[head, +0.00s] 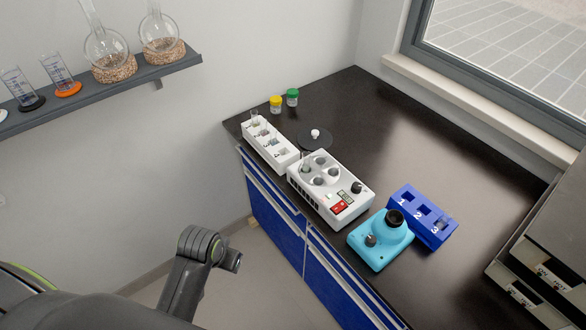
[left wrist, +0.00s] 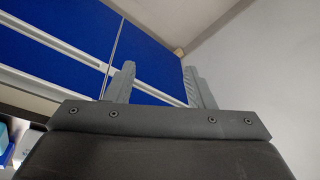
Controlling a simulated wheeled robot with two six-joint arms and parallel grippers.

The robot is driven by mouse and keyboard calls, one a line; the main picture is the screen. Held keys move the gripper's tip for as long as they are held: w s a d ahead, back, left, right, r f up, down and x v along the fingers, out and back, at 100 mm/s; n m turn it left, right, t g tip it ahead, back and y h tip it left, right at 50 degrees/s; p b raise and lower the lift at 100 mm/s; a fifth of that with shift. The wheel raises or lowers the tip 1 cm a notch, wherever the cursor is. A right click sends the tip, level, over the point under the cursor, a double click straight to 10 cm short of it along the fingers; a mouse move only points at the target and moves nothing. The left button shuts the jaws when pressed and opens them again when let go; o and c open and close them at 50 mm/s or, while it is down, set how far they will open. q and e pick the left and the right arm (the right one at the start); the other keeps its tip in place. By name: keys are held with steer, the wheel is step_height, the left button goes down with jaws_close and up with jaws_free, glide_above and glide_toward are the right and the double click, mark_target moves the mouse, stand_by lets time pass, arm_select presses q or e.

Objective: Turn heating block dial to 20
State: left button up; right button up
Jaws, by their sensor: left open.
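The heating block (head: 331,185) is a white box with round wells on top, standing on the black counter near its front edge. Its black dial (head: 357,187) sits at the right end, beside a red switch (head: 338,207). The dial's setting is too small to read. My left gripper (left wrist: 157,85) is open and empty in the left wrist view, facing the blue cabinet fronts. In the head view my left arm (head: 205,245) is at the lower left, away from the counter and apart from the block. My right gripper is not in view.
A white rack (head: 269,143) stands left of the block. A turquoise device (head: 381,240) and a blue numbered rack (head: 423,216) stand right of it. Yellow- and green-capped jars (head: 276,104) are at the back. A shelf (head: 110,88) holds glassware.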

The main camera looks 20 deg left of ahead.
arm_select(q)
steer(key=w+d+r+m+h, duration=0.1)
steer(key=w+d+r, duration=0.1)
steer(key=w+d, duration=0.3)
steer(key=w+d+r+m, duration=0.1)
steer(key=w+d+r, duration=0.15)
steer(key=w, duration=0.55)
step_height(320, 180, up, 20)
steer(key=m+g, duration=0.3)
steer(key=m, duration=0.2)
glide_above(357, 185)
step_height(357, 185, down, 8)
steer(key=shift+s+f+b, duration=0.1)
steer(key=shift+f+b, duration=0.05)
steer(key=shift+b, duration=0.7)
step_height(357, 185, down, 9)
steer(key=shift+r, duration=0.15)
steer(key=shift+c, duration=0.4)
